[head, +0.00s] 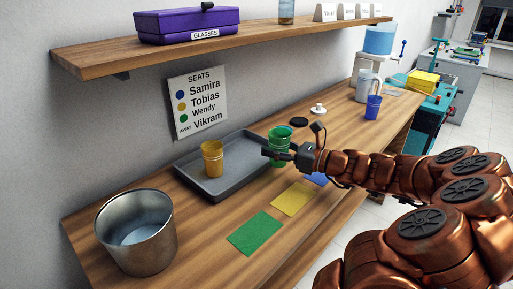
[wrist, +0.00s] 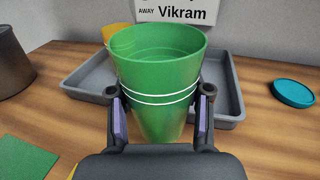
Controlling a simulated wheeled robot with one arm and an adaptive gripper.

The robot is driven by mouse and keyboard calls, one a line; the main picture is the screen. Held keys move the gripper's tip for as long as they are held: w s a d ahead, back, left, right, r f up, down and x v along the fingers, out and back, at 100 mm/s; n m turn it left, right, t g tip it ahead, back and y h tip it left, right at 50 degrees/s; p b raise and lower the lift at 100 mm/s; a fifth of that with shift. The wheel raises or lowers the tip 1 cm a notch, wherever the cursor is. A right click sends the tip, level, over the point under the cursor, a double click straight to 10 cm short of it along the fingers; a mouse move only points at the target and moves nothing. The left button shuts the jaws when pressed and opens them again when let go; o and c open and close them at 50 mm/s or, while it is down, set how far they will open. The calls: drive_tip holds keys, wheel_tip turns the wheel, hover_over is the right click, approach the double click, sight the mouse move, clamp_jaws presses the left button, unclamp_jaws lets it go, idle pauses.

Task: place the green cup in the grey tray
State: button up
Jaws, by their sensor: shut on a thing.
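The green cup (head: 279,140) is upright between the fingers of my gripper (head: 283,155), which is shut on it. In the wrist view the green cup (wrist: 158,85) fills the middle, with two white bands and a finger of my gripper (wrist: 158,122) on each side. The grey tray (head: 205,187) lies on the wooden counter, and a yellow cup (head: 212,159) stands in it. In the head view the green cup is at the tray's right end; in the wrist view the tray (wrist: 222,112) is behind it. I cannot tell the cup's height above the counter.
A metal bucket (head: 136,232) stands at the left. Green (head: 255,232), yellow (head: 293,199) and blue (head: 316,179) squares lie along the front. A blue cup (head: 373,107) and a dispenser (head: 368,82) stand farther back. A shelf (head: 230,40) overhangs the counter. The tray's front-right part looks bare.

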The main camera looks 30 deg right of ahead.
drive_tip(key=w, duration=0.5)
drive_tip(key=w+f, duration=0.1)
drive_tip(key=w, duration=0.2)
drive_tip(key=shift+w, duration=0.3)
drive_tip(key=shift+s+f, duration=0.1)
drive_tip(key=shift+f, duration=1.55)
drive_tip(key=o, duration=1.2)
drive_tip(key=shift+f, duration=0.15)
drive_tip(key=shift+s+d, duration=0.15)
drive_tip(key=v, duration=1.1)
drive_tip(key=shift+s+d, duration=0.1)
drive_tip(key=shift+s, duration=0.25)
